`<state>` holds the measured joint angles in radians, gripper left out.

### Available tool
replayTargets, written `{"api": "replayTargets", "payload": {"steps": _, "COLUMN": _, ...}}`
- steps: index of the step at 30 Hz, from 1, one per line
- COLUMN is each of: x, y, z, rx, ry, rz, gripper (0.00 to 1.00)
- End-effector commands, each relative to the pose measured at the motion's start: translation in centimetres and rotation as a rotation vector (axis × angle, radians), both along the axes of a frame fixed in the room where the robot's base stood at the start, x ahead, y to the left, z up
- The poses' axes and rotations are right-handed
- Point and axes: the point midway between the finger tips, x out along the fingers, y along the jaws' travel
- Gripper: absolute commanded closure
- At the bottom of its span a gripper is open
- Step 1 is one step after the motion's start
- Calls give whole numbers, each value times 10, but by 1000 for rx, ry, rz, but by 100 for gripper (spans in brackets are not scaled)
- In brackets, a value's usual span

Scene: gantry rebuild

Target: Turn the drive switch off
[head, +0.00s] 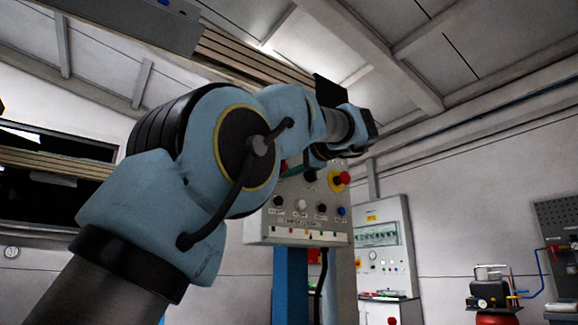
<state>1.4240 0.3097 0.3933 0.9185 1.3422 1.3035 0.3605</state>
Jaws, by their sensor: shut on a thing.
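A grey control box (297,235) stands on a blue post at the centre of the head view. Its face carries a red emergency stop (345,178) on a yellow base, a white button, a blue button and several dark knobs. The labels are too small to read, so I cannot tell which one is the drive switch. My gripper (318,156) is dark and sits at the upper part of the box face, left of the emergency stop. It is shut on a switch there; the fingertips and the held part are mostly hidden by my arm and the shadow.
A second grey cabinet (385,240) stands behind to the right. A red compressor (492,292) and a dark pegboard (558,235) are at the far right. The blue post (290,285) holds the box from below. My arm covers the left and middle of the view.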

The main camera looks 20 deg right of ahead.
Motion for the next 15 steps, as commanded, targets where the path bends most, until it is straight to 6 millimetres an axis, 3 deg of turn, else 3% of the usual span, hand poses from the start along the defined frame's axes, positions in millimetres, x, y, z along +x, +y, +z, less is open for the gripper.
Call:
{"api": "replayTargets", "payload": {"steps": 5, "x": 0, "y": 0, "z": -1, "rx": -1, "ry": 3, "rz": 1, "gripper": 100}}
{"api": "replayTargets", "payload": {"steps": 6, "x": 0, "y": 0, "z": -1, "rx": -1, "ry": 3, "rz": 1, "gripper": 49}}
{"api": "replayTargets", "payload": {"steps": 13, "x": 0, "y": 0, "z": -1, "rx": 0, "ry": 2, "rz": 0, "gripper": 23}}
{"api": "replayTargets", "payload": {"steps": 15, "x": 0, "y": 0, "z": -1, "rx": 0, "ry": 1, "rz": 0, "gripper": 20}}
